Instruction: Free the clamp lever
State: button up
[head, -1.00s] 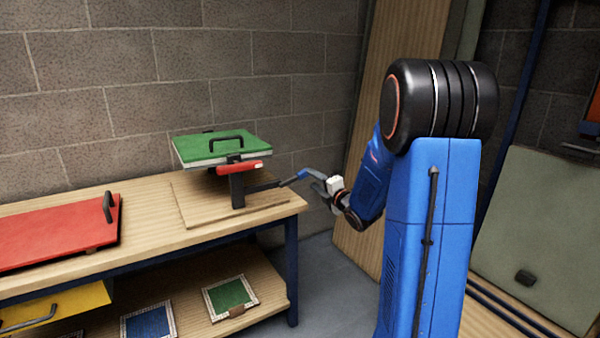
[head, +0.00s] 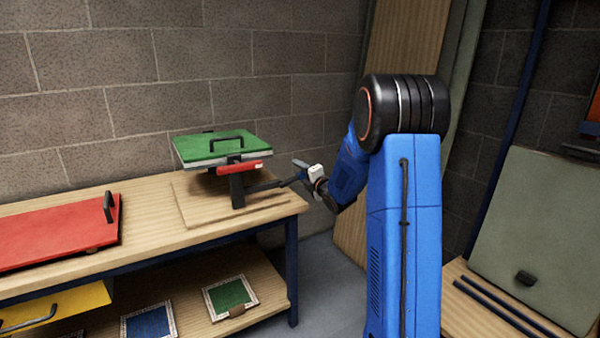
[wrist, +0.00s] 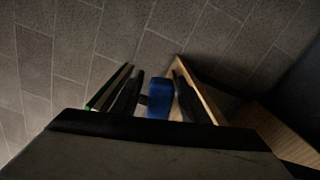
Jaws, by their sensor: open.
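The clamp lever (head: 265,186) is a dark bar reaching right from the post under a green panel (head: 222,148), with a blue handle at its outer end. My gripper (head: 300,171) is at this handle, past the bench's right end. In the wrist view, the blue handle (wrist: 160,97) lies between the two black fingers of my gripper (wrist: 159,88). The fingers are open, with a gap visible on the handle's left side. Contact on the right side is hard to tell. A red bar (head: 244,167) sits at the panel's front edge, above the lever.
The wooden bench (head: 150,205) carries a red panel (head: 55,229) at left. Its lower shelf holds a green mosaic (head: 229,293), a blue mosaic (head: 148,322) and a yellow panel (head: 55,306). A block wall stands behind. A grey-green board (head: 535,235) leans at right.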

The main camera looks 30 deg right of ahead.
jog(key=shift+c, duration=0.3)
grip_shut()
jog(key=shift+r, duration=0.15)
jog(key=a+r+n, duration=0.6)
jog(key=n, duration=0.6)
jog(key=shift+s+a+r, duration=0.15)
jog(key=shift+a+r, duration=0.05)
jog(key=shift+a, duration=0.2)
jog(key=shift+o, duration=0.3)
grip_release()
